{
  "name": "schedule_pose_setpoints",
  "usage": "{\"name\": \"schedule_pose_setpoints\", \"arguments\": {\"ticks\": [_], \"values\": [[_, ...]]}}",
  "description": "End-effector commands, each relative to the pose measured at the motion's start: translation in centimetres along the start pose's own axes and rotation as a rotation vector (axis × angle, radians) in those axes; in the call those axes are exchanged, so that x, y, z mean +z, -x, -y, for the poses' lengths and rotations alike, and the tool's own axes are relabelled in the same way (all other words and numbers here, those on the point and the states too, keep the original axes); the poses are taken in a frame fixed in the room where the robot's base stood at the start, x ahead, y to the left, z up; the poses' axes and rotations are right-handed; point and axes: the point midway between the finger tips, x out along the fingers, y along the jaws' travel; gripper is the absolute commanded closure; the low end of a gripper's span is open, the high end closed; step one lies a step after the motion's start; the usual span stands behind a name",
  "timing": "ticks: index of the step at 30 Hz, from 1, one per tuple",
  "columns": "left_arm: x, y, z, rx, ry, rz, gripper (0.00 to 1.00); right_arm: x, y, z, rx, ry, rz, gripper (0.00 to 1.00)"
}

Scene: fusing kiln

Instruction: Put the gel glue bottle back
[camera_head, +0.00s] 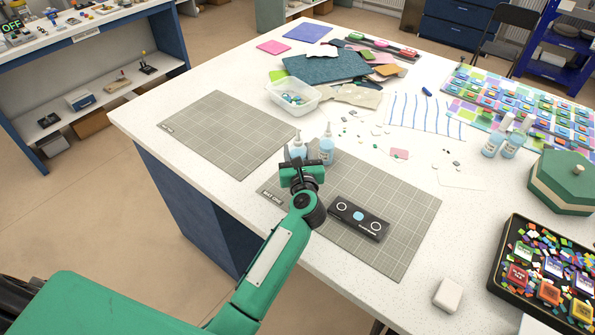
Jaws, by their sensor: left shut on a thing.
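My left gripper (298,164) reaches over the gridded work mat (405,200) and is shut on a small pale blue bottle (298,146) with a pointed top. The fingers hide the lower part of this bottle, so I cannot tell whether it touches the mat. A second light blue bottle (327,147) with a white nozzle stands upright just right of the gripper. A black holder plate (376,227) lies on the mat to the right of my wrist, with two white rings and a light blue disc between them. The label wording is too small to read. My right gripper is out of view.
Two more bottles stand at the right (490,146). A clear plastic tub (293,97) is behind the gripper. A green hexagonal box (561,183), a black tray of coloured chips (508,258) and a white block (447,294) are on the right. The left mat (222,135) is clear.

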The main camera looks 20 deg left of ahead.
Motion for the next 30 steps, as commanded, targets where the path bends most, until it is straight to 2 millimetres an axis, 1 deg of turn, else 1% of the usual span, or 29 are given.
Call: {"name": "schedule_pose_setpoints", "arguments": {"ticks": [5,8,12,15,24,29,30], "values": [[-0.7,0.0,0.0,0.000,0.000,0.001,0.66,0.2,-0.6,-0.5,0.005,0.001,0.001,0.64],[-1.7,0.0,0.0,0.000,-0.001,0.000,0.66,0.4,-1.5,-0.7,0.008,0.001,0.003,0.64],[-3.6,0.0,0.0,-0.001,-0.001,0.001,0.66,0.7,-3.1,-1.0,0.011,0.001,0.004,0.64],[-4.5,0.0,0.0,-0.001,-0.001,0.001,0.66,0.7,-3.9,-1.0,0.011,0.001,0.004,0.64],[-4.5,0.0,0.0,0.000,0.000,0.001,0.66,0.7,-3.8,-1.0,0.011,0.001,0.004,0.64],[-5.1,0.0,0.0,0.000,0.001,0.000,0.66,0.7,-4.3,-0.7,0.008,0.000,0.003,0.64],[-4.9,0.0,0.0,0.000,0.000,0.000,0.51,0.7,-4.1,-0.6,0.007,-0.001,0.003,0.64]]}}
